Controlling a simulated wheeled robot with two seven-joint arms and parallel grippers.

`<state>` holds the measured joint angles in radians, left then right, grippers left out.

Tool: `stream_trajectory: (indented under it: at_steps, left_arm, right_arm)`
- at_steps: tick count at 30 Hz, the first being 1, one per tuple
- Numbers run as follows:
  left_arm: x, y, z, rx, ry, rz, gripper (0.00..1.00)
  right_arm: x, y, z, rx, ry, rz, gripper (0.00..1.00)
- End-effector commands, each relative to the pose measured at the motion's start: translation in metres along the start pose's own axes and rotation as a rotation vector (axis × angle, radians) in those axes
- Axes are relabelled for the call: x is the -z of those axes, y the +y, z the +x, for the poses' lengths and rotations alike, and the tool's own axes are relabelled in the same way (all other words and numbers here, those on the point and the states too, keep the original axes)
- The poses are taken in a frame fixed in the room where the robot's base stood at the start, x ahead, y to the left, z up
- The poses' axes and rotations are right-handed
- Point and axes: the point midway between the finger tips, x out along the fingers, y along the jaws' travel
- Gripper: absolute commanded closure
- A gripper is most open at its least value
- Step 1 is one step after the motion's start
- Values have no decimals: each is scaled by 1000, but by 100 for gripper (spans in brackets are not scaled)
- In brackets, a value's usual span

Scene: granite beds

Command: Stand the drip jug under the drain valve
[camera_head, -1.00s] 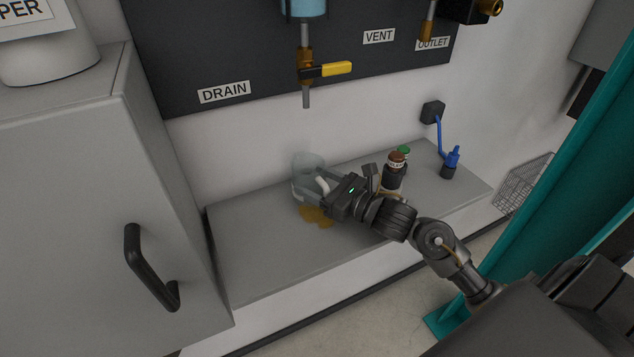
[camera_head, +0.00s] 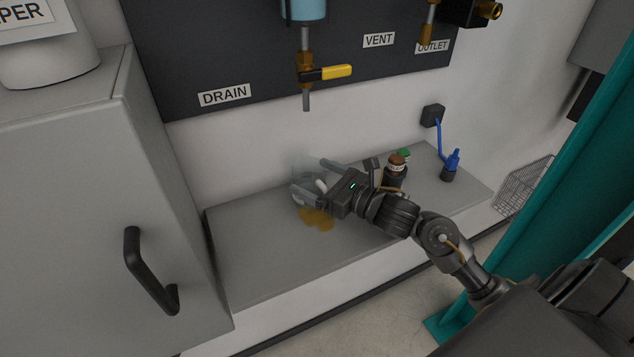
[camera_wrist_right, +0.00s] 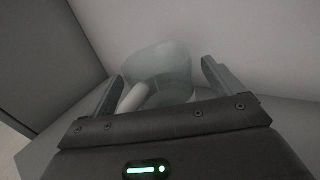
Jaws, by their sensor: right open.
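The clear drip jug (camera_head: 303,163) stands on the grey shelf below the drain valve (camera_head: 306,72), whose spout tube points down above it. The jug also shows in the wrist view (camera_wrist_right: 160,62), upright, with its pale handle (camera_wrist_right: 132,98) toward my gripper. My right gripper (camera_head: 312,177) is open, its two fingers spread on either side of the handle with gaps visible in the wrist view (camera_wrist_right: 160,88). The gripper partly hides the jug in the head view. My left gripper is not in view.
A yellow-brown puddle (camera_head: 317,218) lies on the shelf (camera_head: 262,254) in front of the jug. Brown-capped (camera_head: 396,163) and green-capped bottles stand right of my gripper, and a blue-topped bottle (camera_head: 452,163) farther right. A grey cabinet (camera_head: 70,220) borders the shelf's left end.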

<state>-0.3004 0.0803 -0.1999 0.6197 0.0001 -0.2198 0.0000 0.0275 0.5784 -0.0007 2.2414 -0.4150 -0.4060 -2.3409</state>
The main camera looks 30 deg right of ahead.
Motion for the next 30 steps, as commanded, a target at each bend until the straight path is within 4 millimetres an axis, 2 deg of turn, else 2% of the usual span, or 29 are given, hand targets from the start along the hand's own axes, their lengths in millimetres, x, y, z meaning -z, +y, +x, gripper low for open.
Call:
stream_trajectory:
  at_steps: [30]
  left_arm:
    - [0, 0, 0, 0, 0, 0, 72]
  right_arm:
    - [-50, 0, 0, -1, 0, -2, 8]
